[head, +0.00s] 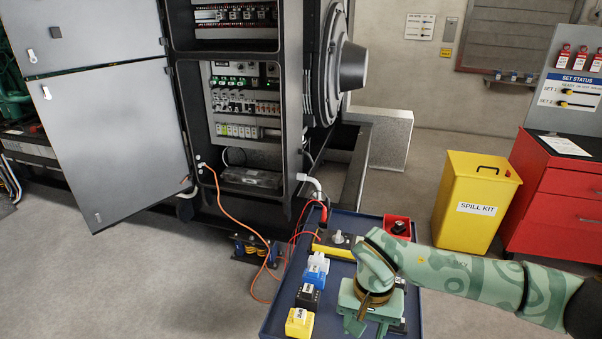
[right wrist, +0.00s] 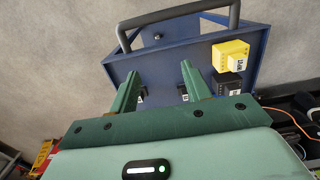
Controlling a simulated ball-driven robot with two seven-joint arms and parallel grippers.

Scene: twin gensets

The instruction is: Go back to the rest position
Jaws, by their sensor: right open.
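My right gripper (head: 368,322) is over the near right part of the blue tray cart (head: 275,318), with its arm coming in from the right. In the right wrist view, its two green fingers (right wrist: 160,68) stand wide apart, with blue tray surface between them. Small dark parts with white labels show near the finger bases, partly hidden; I cannot tell what they are. My left gripper is in neither view.
On the cart, yellow (head: 299,322), black (head: 308,297), blue (head: 314,278) and white (head: 318,262) blocks line the left side. A yellow-based device (head: 336,246) with red leads stands behind. The open cabinet (head: 240,110), yellow spill bin (head: 470,205) and red drawers (head: 560,205) surround it.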

